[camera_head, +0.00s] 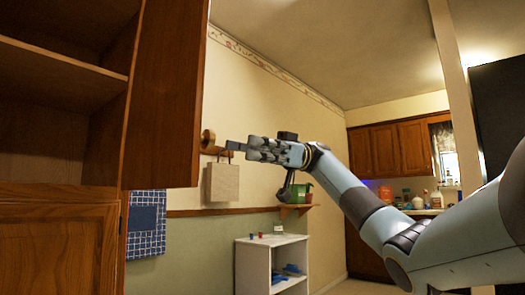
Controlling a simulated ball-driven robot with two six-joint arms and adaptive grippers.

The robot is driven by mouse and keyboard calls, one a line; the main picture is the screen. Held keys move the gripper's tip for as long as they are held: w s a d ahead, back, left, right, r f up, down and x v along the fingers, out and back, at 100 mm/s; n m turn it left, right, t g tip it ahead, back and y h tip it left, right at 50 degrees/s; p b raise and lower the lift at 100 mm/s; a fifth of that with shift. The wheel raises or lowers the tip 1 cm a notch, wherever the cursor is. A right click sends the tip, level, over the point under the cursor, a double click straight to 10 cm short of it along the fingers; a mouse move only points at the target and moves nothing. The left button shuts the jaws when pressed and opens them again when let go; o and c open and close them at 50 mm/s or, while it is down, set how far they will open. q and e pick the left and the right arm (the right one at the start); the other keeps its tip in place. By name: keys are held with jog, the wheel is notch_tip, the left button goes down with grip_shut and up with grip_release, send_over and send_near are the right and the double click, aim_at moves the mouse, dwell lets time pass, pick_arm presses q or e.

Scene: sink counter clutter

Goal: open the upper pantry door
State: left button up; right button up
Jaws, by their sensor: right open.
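The upper pantry door (172,95) is a brown wooden panel at the left. It stands swung open, and the shelves inside the upper pantry (60,66) are in plain view. I cannot make out a handle on the door. My right gripper (238,147) reaches in from the right, with its fingers pointing left towards the door's free edge. It is open, holds nothing that I can see, and shows just right of the door in the picture. I cannot tell the gap in depth. My left gripper is out of view.
The lower pantry door (50,250) is closed. A beige bag (222,183) hangs from a wooden wall rack behind my gripper. A small shelf with a green pot (298,193) and a white shelf unit (252,262) stand farther back. A kitchen counter with bottles is at the right.

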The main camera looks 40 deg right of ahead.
jog(key=shift+d, duration=2.8)
